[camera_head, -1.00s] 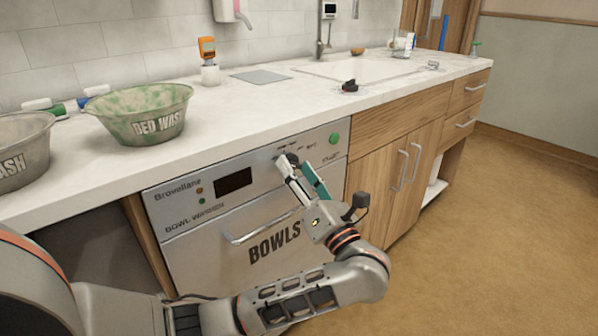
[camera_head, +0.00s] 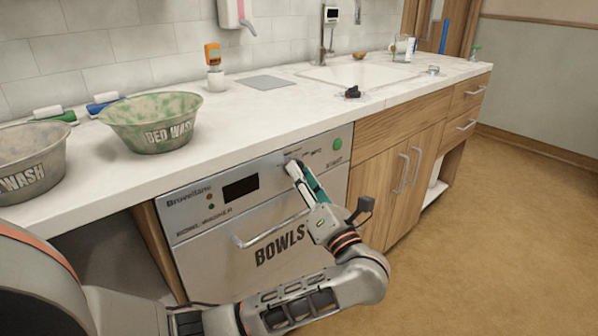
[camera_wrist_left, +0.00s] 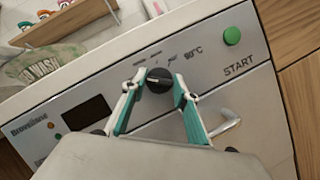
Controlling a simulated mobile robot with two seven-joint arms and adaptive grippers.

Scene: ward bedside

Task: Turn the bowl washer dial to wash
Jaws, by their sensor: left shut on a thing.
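The bowl washer (camera_head: 262,222) is a grey front-panel machine under the counter, with a dark display, a green START button (camera_wrist_left: 232,36) and a handle. Its dial (camera_wrist_left: 159,80) is a black knob with a pale pointer line, below several small printed marks on the panel. In the left wrist view the line points towards the left; which mark it meets is too small to tell. My left gripper (camera_wrist_left: 157,88) has its fingers on either side of the dial and is shut on it. In the head view the left gripper (camera_head: 293,167) mostly covers the dial. My right gripper is not in view.
A green-stained bowl (camera_head: 152,122) marked BED WASH and a grey bowl (camera_head: 28,165) stand on the counter (camera_head: 225,118) above the washer. A small black object (camera_head: 352,92) lies near the sink (camera_head: 360,73). The washer handle (camera_head: 270,232) sticks out below the gripper.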

